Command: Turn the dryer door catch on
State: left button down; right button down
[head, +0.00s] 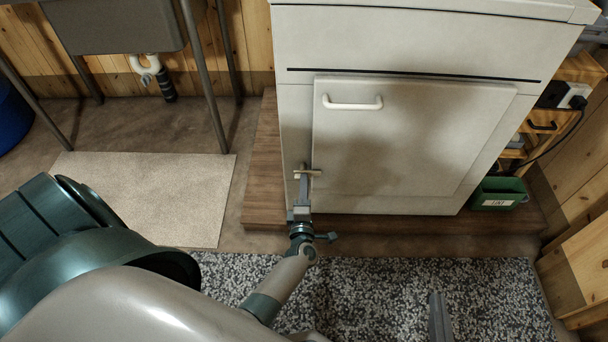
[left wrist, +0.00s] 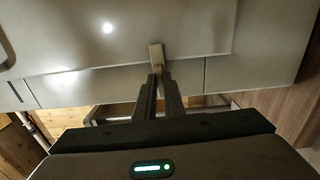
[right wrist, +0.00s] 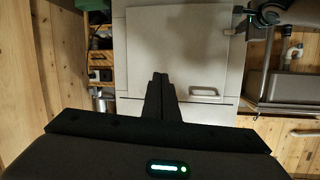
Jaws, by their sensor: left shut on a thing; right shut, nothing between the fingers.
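The dryer (head: 420,45) is a pale cabinet with a front door (head: 400,140) that looks closed and has a white bar handle (head: 352,103) near its top left. The small beige catch (head: 307,172) sits low at the door's left edge and lies roughly level across it in the head view. My left gripper (head: 303,188) is shut on the catch, which shows between its fingertips in the left wrist view (left wrist: 156,52). My right gripper (right wrist: 160,78) is shut and empty, apart from the dryer front; its fingers show low in the head view (head: 438,318).
The dryer stands on a wooden plinth (head: 262,165). A green lint bin (head: 498,193) is at its right. A speckled mat (head: 380,285) lies in front and a beige mat (head: 150,190) at left, below a grey sink (head: 115,25). Wooden shelving stands at the right.

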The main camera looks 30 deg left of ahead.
pick_arm(q)
jog(key=shift+m, duration=0.3)
pick_arm(e)
jog(key=shift+s+d+f+g, duration=0.2)
jog(key=shift+f+g, duration=0.1)
jog(key=shift+f, duration=0.25)
pick_arm(q)
jog(key=c, duration=1.8)
grip_release()
jog(key=shift+c, duration=0.2)
